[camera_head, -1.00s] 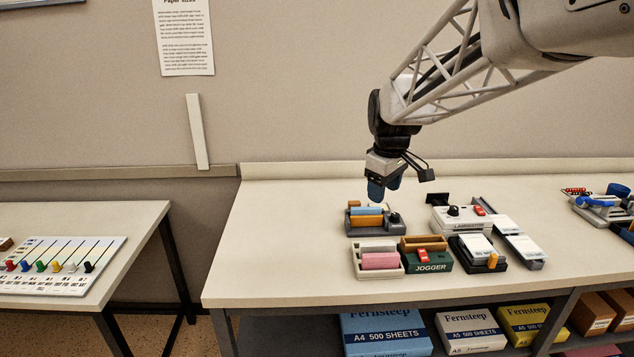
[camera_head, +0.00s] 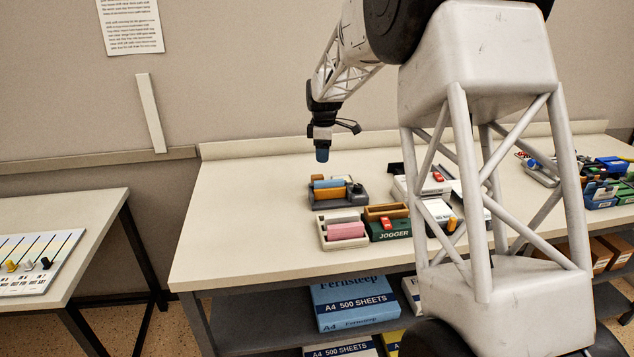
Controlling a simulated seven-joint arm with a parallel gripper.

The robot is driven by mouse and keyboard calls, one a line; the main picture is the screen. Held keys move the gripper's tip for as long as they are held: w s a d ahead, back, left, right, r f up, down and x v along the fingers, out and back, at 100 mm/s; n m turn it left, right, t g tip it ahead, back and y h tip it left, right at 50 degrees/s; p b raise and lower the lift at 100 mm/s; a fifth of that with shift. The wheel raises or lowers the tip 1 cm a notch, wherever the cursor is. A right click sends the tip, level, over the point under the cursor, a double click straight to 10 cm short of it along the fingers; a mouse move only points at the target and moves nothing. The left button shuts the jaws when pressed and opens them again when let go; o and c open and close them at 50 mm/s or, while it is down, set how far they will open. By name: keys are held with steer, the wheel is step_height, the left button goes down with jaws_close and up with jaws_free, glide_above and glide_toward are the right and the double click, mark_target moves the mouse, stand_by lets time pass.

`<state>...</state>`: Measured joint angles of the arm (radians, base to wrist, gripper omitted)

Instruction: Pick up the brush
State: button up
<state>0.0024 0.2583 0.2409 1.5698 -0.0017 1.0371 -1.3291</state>
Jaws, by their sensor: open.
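I cannot make out a brush for certain in this view. Nothing shows between the fingers. My own arm covers much of the counter's right half, so a brush there could be hidden.
A white tray with a pink block (camera_head: 345,231) and a green jogger box (camera_head: 391,231) stand at the front of the counter (camera_head: 235,225). A laminator is partly hidden behind my arm. Blue and green items (camera_head: 605,190) crowd the right end. The counter's left part is clear.

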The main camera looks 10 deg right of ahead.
mark_target(317, 175)
steer(key=w+f+n, duration=0.1)
steer(key=w+f, duration=0.1)
steer(key=w, duration=0.1)
steer(key=w+f+n, duration=0.1)
steer(key=w+f, duration=0.4)
steer(key=w, duration=0.1)
steer(key=shift+f+n, duration=0.15)
steer(key=shift+n, duration=0.25)
steer(key=shift+f, duration=0.1)
steer(key=shift+f, duration=1.2)
steer(key=shift+s+f, duration=0.1)
steer(key=shift+a+f, duration=0.1)
steer(key=shift+f, duration=2.4)
steer(key=shift+c, duration=0.3)
steer(key=c, duration=0.9)
steer(key=shift+r, duration=0.15)
steer(key=shift+c, duration=0.2)
